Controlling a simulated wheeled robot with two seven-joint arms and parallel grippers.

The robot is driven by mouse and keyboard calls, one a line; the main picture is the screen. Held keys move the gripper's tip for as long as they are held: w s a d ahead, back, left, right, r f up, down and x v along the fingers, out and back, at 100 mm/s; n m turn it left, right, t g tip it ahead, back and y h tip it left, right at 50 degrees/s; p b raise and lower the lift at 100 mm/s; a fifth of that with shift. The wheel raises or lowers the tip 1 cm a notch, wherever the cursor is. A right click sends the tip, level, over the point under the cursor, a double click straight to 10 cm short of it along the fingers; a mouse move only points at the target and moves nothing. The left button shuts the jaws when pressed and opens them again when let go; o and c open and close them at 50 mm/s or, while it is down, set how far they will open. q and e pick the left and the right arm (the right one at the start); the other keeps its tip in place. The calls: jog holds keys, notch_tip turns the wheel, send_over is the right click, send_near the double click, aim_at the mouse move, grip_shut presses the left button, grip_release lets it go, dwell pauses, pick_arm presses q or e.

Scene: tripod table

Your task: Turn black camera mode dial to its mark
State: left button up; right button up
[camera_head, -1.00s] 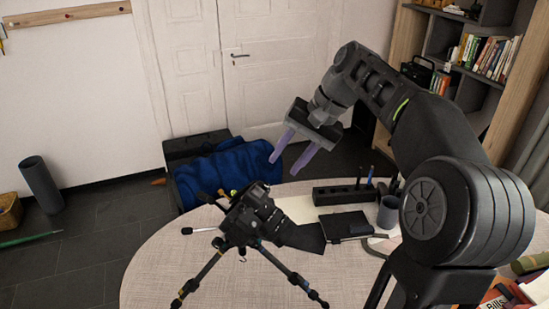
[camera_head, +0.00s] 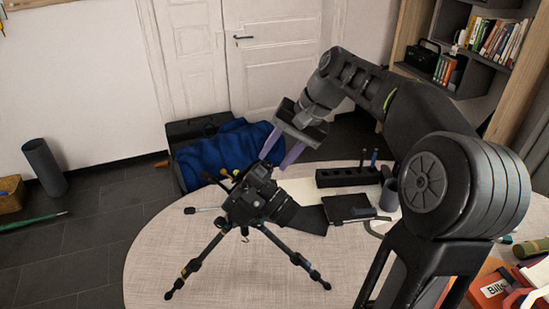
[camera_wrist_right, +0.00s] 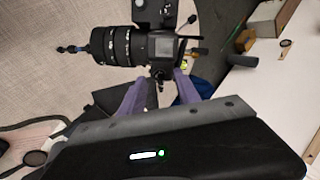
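The black camera (camera_head: 256,196) with its long lens (camera_head: 284,211) stands on a tripod (camera_head: 205,250) on the round table. In the right wrist view the camera body (camera_wrist_right: 164,47) is at the top middle, its lens (camera_wrist_right: 112,45) pointing left. A small dark round part, perhaps the mode dial (camera_wrist_right: 161,74), shows at the camera's near edge; its mark cannot be made out. My right gripper (camera_head: 274,164) has two purple fingers, apart, just above and behind the camera top. In the wrist view its fingertips (camera_wrist_right: 160,82) are close to that part; contact cannot be told. My left gripper is out of view.
The pale table (camera_head: 255,275) has free room in front of the tripod. A black pen holder (camera_head: 347,177), a dark notebook (camera_head: 348,207) and a grey cup (camera_head: 389,194) stand behind and right. Red folders (camera_head: 490,285) lie at right. A crate with blue cloth (camera_head: 220,155) is beyond the table.

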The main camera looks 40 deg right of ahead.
jog(key=shift+w+a+f, duration=0.2)
jog(key=shift+w+f, duration=0.05)
jog(key=shift+f, duration=0.35)
grip_shut()
